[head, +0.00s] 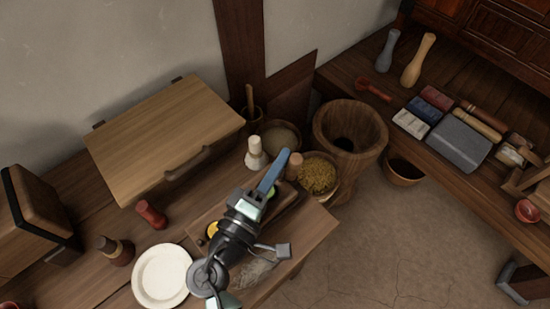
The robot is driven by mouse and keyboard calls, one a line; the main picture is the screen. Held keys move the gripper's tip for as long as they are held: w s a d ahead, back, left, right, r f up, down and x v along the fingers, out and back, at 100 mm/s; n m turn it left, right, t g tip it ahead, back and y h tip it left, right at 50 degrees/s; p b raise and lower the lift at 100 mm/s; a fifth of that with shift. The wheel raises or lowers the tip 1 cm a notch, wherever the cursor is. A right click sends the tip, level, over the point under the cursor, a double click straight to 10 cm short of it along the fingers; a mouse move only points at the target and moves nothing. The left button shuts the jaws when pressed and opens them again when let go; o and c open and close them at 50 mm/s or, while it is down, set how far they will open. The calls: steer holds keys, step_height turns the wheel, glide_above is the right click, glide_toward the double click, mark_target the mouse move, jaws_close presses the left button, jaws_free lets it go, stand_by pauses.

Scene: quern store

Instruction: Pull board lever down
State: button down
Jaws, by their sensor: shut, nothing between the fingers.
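A large flat wooden board (160,130) stands slanted against the wall at the left of the wooden table. A dark brown bar-like handle (187,163) sits at its front edge; it is the only lever-like part I can make out on it. My gripper (273,170) reaches up from the bottom of the view, over the table's right part. Its blue fingers are shut together with nothing between them. It is to the right of the handle and apart from it. My gripper and wrist hide part of a small tray (201,225) below.
A white plate (162,276), a dark bottle (115,250) and a red cylinder (151,214) stand left of my arm. A white-topped bottle (255,153), a grain bowl (318,177) and a large wooden mortar (348,135) crowd beyond my gripper. Open floor (370,245) lies right.

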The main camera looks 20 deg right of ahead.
steer(key=shift+s+d+f+b, duration=0.15)
steer(key=shift+s+f+b, duration=0.1)
steer(key=shift+s+b, duration=0.1)
steer(key=shift+s+d+m+h+b, duration=0.3)
steer(key=shift+s+m+b, duration=0.45)
steer(key=shift+b, duration=0.3)
steer(key=shift+s+d+f+b, duration=0.1)
steer(key=shift+s+d+b, duration=0.2)
steer(key=shift+s, duration=0.4)
